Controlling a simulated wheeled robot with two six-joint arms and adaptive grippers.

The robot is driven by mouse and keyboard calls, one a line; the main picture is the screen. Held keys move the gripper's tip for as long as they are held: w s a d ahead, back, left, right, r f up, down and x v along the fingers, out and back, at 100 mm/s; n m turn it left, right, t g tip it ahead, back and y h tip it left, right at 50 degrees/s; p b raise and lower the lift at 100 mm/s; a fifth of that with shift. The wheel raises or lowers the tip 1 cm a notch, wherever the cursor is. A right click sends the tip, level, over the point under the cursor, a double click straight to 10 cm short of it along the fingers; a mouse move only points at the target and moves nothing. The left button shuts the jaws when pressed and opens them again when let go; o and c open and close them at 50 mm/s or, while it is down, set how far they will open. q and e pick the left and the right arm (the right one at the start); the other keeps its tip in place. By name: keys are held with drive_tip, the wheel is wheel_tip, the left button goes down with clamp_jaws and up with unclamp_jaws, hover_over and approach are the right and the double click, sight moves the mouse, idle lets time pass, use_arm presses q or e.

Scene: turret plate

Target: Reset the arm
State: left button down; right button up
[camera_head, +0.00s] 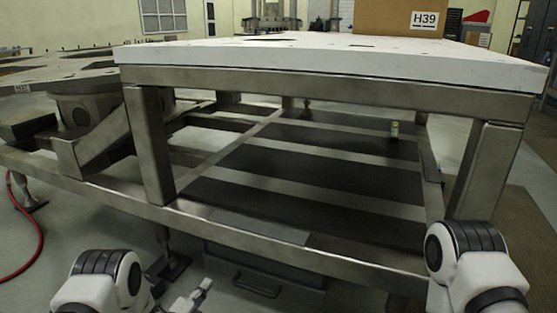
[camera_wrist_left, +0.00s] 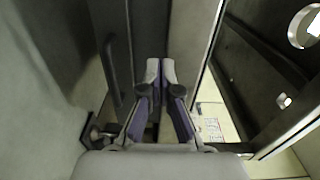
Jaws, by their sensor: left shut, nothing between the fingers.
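My left gripper (camera_head: 203,287) shows low in the head view, in front of the lower frame rail of the metal stand. In the left wrist view, the left gripper (camera_wrist_left: 160,70) has its two fingertips together, with nothing held between them. Dark metal surfaces and a frame edge lie beyond the fingertips there. White parts of my two arms show at the bottom left and bottom right of the head view. My right gripper is out of view.
A white-topped table (camera_head: 320,57) on a metal frame stands ahead, with dark slats on its lower level. A brown box (camera_head: 385,15) labelled H39 sits on top. A red hose (camera_head: 38,235) lies at the left. A small light item (camera_head: 394,130) stands on the lower level.

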use_arm(q)
drive_tip(key=s+a+f+n+g+y+p, duration=0.15)
drive_tip(key=s+n+g, duration=0.5)
drive_tip(key=s, duration=0.75)
drive_tip(key=s+f+n+g+y, duration=0.1)
drive_tip(key=s+n+g+y, duration=0.2)
drive_tip(key=s+n+g, duration=0.75)
drive_tip(key=s+a+f+n+y+p, duration=0.15)
drive_tip(key=s+n, duration=0.35)
drive_tip(key=s, duration=1.3)
wheel_tip(320, 180, up, 38)
drive_tip(key=p, duration=3.8)
drive_tip(key=shift+d, duration=0.25)
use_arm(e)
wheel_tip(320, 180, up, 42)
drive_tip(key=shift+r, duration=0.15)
use_arm(q)
drive_tip(key=shift+w, duration=0.1)
